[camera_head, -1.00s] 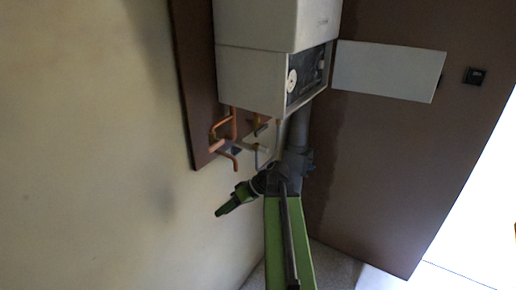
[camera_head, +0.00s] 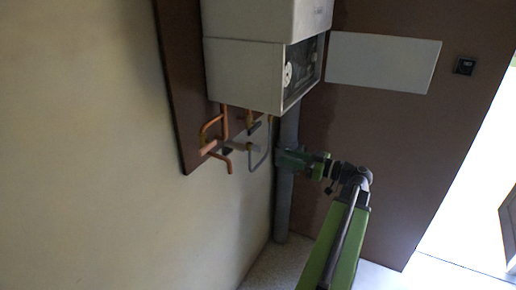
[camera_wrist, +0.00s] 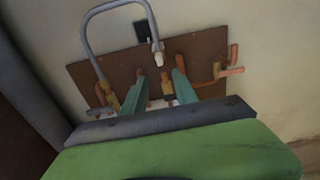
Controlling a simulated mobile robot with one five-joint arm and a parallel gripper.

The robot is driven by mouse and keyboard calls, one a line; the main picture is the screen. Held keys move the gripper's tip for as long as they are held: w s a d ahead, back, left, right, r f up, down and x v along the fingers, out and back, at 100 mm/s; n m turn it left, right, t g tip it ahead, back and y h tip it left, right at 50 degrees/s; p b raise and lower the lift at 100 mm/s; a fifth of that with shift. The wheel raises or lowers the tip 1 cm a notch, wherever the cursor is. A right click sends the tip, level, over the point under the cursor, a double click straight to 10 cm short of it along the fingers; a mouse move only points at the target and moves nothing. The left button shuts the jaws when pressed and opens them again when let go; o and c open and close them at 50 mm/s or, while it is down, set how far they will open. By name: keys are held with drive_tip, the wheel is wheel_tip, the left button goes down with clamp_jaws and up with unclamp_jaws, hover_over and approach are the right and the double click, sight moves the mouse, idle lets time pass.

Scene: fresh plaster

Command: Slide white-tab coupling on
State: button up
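Copper pipes (camera_head: 222,145) hang below the white boiler in the head view, and copper ends (camera_wrist: 222,72) show at the right in the wrist view. A grey bent pipe (camera_wrist: 92,45) ends in a pale fitting (camera_wrist: 157,58) just beyond my fingertips in the wrist view. My gripper (camera_wrist: 161,82) is open, its two green fingers apart. A small pale piece and a brass-coloured one show between or behind the fingers; I cannot tell if either is the white-tab coupling. In the head view my gripper (camera_head: 280,158) is beside the pipes, overlapping the thick grey pipe.
The boiler (camera_head: 245,75) hangs above, its white panel (camera_head: 382,62) open to the right. A thick grey pipe (camera_head: 283,215) runs down to the floor. A brown board (camera_wrist: 110,68) backs the pipes. The pale wall (camera_head: 90,150) at left is clear.

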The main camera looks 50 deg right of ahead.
sight(258, 147)
drive_tip(key=x, duration=1.2)
drive_tip(key=shift+w, duration=0.15)
drive_tip(key=shift+c, duration=0.2)
drive_tip(key=c, duration=0.7)
clamp_jaws()
drive_tip(key=shift+r, duration=0.1)
